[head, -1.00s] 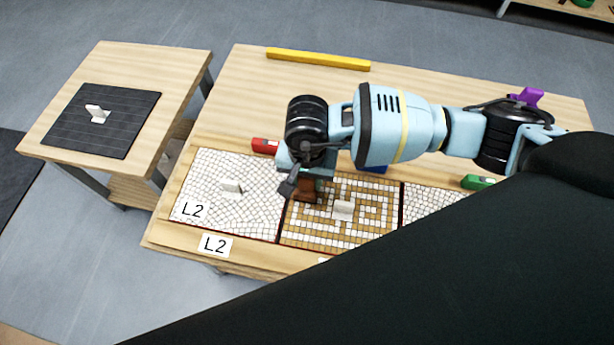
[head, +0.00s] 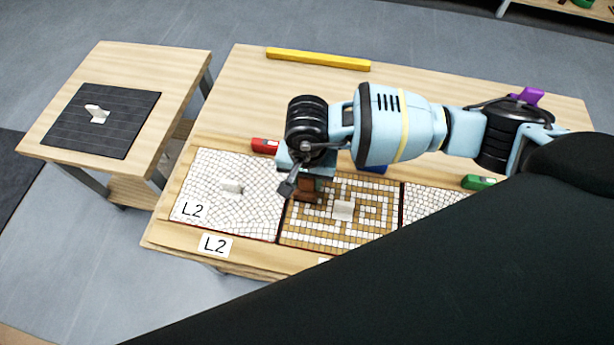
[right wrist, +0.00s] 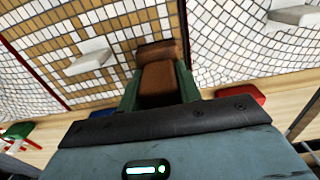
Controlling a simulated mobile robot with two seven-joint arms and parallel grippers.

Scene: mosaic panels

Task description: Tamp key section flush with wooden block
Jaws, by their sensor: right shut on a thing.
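The wooden block (right wrist: 160,72) is brown and held between the fingers of my right gripper (right wrist: 160,92). In the head view the block (head: 308,192) is low over the left part of the brown-and-white key-pattern mosaic section (head: 316,236), partly hidden by my right gripper (head: 305,180). The block's lower end appears at or very near the tiles; I cannot tell whether it touches. A small white handle (head: 343,210) stands on this section, to the right of the block. My left gripper is not in view.
A white mosaic panel marked L2 (head: 258,205) lies left, another (head: 420,205) right. A red object (head: 265,146) and a green one (head: 477,182) lie behind the panels. A yellow bar (head: 318,59) lies at the back. A side table holds a dark panel (head: 85,130).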

